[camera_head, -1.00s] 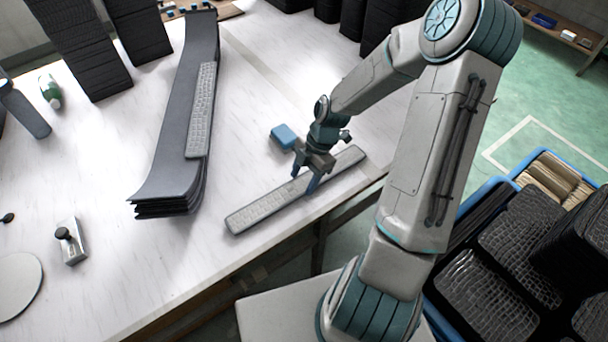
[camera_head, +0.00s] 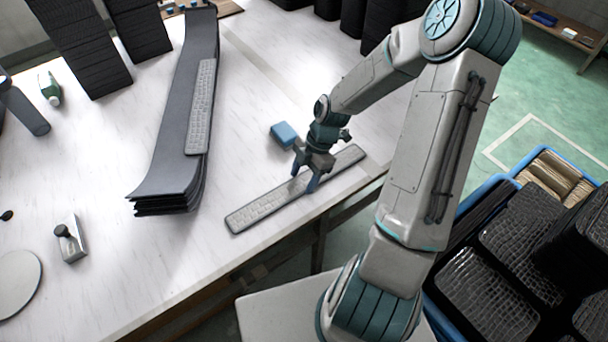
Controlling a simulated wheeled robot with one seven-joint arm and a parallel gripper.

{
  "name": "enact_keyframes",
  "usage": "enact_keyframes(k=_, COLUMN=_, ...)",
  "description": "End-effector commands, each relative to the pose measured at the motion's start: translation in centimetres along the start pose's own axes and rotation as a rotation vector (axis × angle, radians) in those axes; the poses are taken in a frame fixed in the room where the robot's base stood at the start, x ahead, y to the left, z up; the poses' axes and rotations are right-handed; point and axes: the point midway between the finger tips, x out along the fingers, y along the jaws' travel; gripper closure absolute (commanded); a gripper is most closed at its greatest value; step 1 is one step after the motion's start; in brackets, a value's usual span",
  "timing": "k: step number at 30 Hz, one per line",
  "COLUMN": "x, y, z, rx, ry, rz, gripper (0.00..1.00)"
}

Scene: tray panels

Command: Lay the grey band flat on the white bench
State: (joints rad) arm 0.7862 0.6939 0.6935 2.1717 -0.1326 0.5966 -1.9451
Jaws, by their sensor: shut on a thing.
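A long grey band (camera_head: 262,209) with a textured top lies flat along the front edge of the white bench (camera_head: 225,246). It runs from lower left to upper right. My gripper (camera_head: 304,182) is over the band's middle, pointing down, its blue fingers on either side of the strip and shut on it. The fingers hide a short part of the band. I see no clear gap between the band and the bench. A second, similar grey textured strip (camera_head: 201,105) lies on a stack of long dark curved panels (camera_head: 172,150) to the left.
A blue block (camera_head: 284,134) stands just behind my gripper. A small metal device (camera_head: 70,240), a grey disc (camera_head: 18,282) and a green-white bottle (camera_head: 50,88) are at the left. Black stacks (camera_head: 122,45) stand at the back. Blue crates (camera_head: 520,170) are at the right.

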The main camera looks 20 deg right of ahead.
Motion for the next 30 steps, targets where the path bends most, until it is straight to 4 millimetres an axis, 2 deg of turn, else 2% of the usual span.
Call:
enact_keyframes(k=8, x=0.0, y=0.0, z=0.0, rx=0.000, ry=0.000, rz=0.000, gripper=0.70)
enact_keyframes(k=9, x=0.0, y=0.0, z=0.0, rx=0.000, ry=0.000, rz=0.000, gripper=0.44)
enact_keyframes(k=12, x=0.0, y=0.0, z=0.0, rx=0.000, ry=0.000, rz=0.000, gripper=0.21)
enact_keyframes(k=23, x=-0.6, y=0.0, z=0.1, rx=0.000, ry=-0.001, rz=0.001, gripper=0.21)
enact_keyframes(k=26, x=-2.0, y=0.1, z=0.1, rx=0.000, ry=-0.003, rz=0.003, gripper=0.21)
enact_keyframes(k=30, x=-5.1, y=0.1, z=0.1, rx=0.003, ry=-0.004, rz=0.005, gripper=0.21)
